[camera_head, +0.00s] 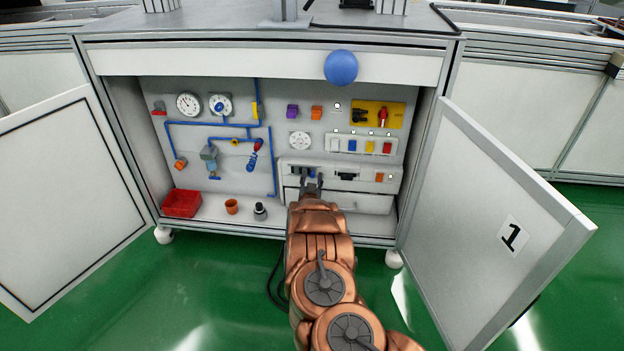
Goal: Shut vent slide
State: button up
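My gripper (311,181) is in front of the lower right part of the back panel inside the open cabinet. Its two dark fingers look apart, with nothing seen between them. Just behind the fingertips is the left end of a pale unit (364,186) with small dark slots (297,170). These slots may be the vent; the slide itself is too small and partly hidden to tell its position. Whether the fingers touch the unit cannot be told.
Cabinet doors stand open at left (62,190) and right (495,215). A red bin (182,203), an orange pot (231,206) and a dark-topped fitting (260,211) stand on the cabinet floor. Gauges (188,104), blue pipes (210,124) and a yellow switch plate (396,108) line the panel. A blue ball (341,67) shows above.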

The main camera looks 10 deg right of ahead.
grip_shut()
